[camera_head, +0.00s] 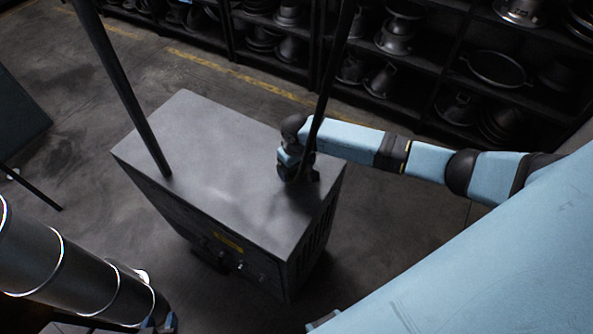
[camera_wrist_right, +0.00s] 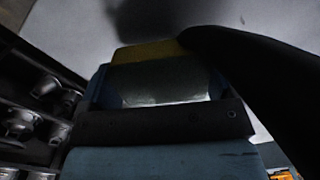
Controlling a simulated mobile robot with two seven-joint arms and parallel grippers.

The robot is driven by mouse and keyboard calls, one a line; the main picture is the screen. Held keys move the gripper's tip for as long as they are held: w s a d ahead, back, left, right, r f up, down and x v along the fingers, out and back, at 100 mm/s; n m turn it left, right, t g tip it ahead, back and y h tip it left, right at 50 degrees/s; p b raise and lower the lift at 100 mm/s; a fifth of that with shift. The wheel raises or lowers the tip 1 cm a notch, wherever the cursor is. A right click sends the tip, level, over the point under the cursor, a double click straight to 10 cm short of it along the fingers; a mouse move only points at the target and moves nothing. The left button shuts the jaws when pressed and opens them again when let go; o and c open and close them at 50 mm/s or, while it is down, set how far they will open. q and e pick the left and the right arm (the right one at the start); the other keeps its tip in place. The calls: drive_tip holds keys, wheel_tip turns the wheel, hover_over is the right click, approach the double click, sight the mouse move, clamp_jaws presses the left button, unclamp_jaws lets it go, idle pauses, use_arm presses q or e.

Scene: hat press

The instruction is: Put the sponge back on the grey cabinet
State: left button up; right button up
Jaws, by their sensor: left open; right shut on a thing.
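The grey cabinet (camera_head: 215,165) stands in the middle of the head view, with a bare flat top. My right gripper (camera_head: 298,174) is at the right end of this top, low over or at the surface; I cannot tell if it touches. In the right wrist view it is shut on the sponge (camera_wrist_right: 148,52), whose yellow edge shows beyond the fingers with the grey cabinet top behind. The sponge cannot be made out in the head view. My left gripper (camera_head: 160,324) is at the bottom left edge, partly cut off, away from the cabinet.
Shelves with dark metal parts (camera_head: 395,40) stand behind. The cabinet top between the poles is clear.

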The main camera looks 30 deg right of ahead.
wheel_tip(320, 180, down, 2)
drive_tip(key=shift+f, duration=0.25)
drive_tip(key=shift+f, duration=0.15)
drive_tip(key=o, duration=0.6)
drive_tip(key=shift+c, duration=0.2)
